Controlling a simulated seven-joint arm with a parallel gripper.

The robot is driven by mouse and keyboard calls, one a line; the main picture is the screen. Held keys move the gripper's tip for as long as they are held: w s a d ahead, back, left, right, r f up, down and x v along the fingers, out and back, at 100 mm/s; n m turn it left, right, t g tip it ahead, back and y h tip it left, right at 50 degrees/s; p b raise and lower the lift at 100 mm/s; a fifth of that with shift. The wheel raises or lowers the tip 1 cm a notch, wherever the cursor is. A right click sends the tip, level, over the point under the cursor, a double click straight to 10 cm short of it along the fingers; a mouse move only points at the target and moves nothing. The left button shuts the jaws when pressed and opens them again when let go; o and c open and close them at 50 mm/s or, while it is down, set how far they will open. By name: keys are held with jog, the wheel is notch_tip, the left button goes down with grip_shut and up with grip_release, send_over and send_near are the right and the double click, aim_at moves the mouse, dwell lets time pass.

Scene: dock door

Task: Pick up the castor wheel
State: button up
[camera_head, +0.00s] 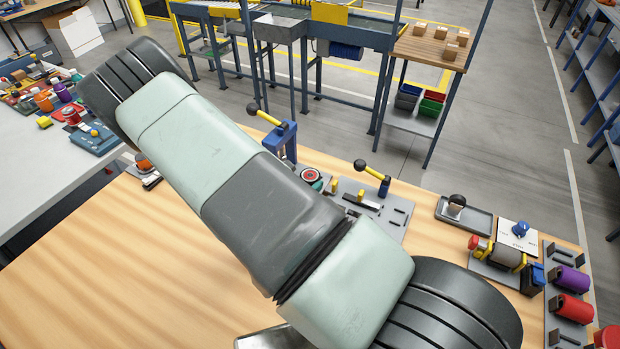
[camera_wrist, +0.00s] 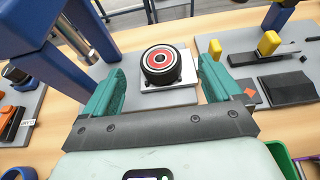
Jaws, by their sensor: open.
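The castor wheel (camera_wrist: 161,62) is a black tyre with a red and white hub on a silver plate (camera_wrist: 178,84). It lies on a grey board, ahead of and between the fingertips in the wrist view. It also shows small beside my arm in the head view (camera_head: 311,175). My gripper (camera_wrist: 160,68) is open, with a teal finger on either side of the wheel and a visible gap on both sides. No finger clearly touches it. In the head view my arm hides most of the gripper.
Another yellow-handled clamp (camera_head: 372,178) is to the right. A grey tray (camera_head: 478,222) and red and purple cylinders lie farther right. Bare wood is at left.

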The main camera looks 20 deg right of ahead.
aim_at(311, 173)
jog(key=x, duration=0.5)
jog(key=shift+w+f, duration=0.1)
jog(key=shift+f, duration=0.05)
jog(key=c, duration=1.2)
